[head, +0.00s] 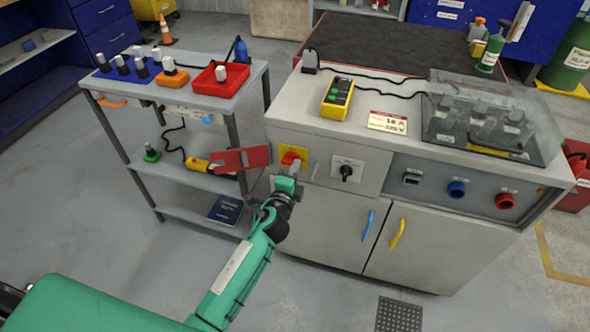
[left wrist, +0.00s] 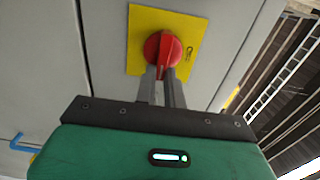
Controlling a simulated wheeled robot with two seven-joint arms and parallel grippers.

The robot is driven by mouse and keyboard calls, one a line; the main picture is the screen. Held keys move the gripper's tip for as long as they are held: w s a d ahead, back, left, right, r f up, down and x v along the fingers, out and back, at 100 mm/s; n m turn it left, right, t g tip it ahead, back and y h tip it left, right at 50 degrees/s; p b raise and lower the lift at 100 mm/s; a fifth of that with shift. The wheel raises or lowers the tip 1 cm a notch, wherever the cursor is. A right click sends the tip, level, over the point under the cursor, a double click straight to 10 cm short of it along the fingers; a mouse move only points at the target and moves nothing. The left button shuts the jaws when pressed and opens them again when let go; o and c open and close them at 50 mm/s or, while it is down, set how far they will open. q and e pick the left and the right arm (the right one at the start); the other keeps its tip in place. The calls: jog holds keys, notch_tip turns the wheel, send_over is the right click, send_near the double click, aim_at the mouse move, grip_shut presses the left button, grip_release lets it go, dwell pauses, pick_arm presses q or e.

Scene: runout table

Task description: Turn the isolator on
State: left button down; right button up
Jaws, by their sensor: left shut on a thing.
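The isolator is a red rotary handle (left wrist: 163,50) on a yellow plate (left wrist: 190,20), fixed to the front of the grey cabinet. In the head view the red handle (head: 291,158) shows at the cabinet's upper left, with the yellow plate (head: 303,151) behind it. My left gripper (left wrist: 162,70) is shut on the red handle, its two grey fingers on either side of the handle's grip. In the head view the left gripper (head: 294,168) reaches it from below, hiding part of it. My right gripper is in neither view.
A black rotary switch (head: 346,171) sits right of the isolator. Blue (head: 368,226) and yellow (head: 397,234) door handles are below. A red plate (head: 241,159) stands close left of my gripper, by a shelf trolley (head: 180,100). Floor in front is mostly clear.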

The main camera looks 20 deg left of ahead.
pick_arm(q)
jog(key=shift+f, duration=0.1)
jog(key=c, duration=1.5)
grip_release()
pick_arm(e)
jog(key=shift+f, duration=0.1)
